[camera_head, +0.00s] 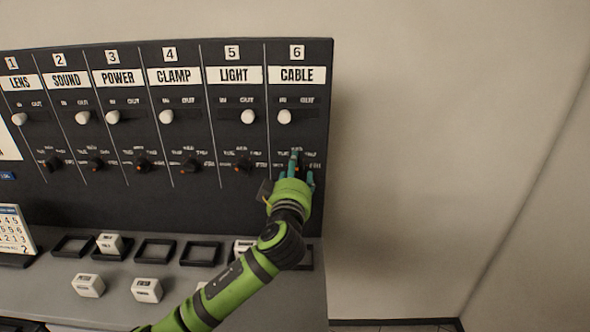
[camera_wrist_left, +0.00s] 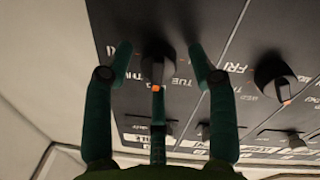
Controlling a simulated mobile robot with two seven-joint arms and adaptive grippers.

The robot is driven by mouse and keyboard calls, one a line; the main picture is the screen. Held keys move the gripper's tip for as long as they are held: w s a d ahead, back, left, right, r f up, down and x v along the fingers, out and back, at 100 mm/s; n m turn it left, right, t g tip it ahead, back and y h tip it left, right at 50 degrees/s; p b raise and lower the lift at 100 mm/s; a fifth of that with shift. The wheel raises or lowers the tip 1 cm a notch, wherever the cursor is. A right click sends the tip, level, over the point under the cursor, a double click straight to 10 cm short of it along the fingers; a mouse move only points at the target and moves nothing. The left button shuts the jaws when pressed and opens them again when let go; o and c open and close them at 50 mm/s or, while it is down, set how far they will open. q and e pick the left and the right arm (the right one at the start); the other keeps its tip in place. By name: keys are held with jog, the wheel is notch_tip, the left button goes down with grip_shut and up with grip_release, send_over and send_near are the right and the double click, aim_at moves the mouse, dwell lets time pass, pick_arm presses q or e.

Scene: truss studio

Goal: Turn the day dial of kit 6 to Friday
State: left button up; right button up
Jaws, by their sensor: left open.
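The kit 6 panel, labelled CABLE (camera_head: 297,75), is the rightmost column of the black board in the head view. Its day dial (camera_wrist_left: 158,67) is a black knob with an orange mark, in the upper middle of the wrist view. The mark points down in that view, between the TUE and THU words. My left gripper (camera_head: 302,165) is open at the dial. In the wrist view, its teal fingers stand on both sides of the knob, and the middle finger reaches up to the orange mark. Whether they touch it I cannot tell. The WED word is hidden there.
The kit 5 dial (camera_head: 243,166) sits just left of my gripper, and also shows in the wrist view (camera_wrist_left: 273,78). The white kit 6 slider knob (camera_head: 285,117) is above. White cubes (camera_head: 147,290) and black frames (camera_head: 200,254) lie on the grey shelf below. A plain wall is to the right.

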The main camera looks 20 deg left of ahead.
pick_arm(q)
jog(key=c, duration=1.1)
jog(key=shift+c, duration=0.2)
pick_arm(e)
jog(key=s, duration=0.2)
jog(key=shift+s+d+f+g, duration=0.15)
jog(key=shift+s+g, duration=0.15)
jog(key=shift+s, duration=0.1)
jog(key=shift+f, duration=0.1)
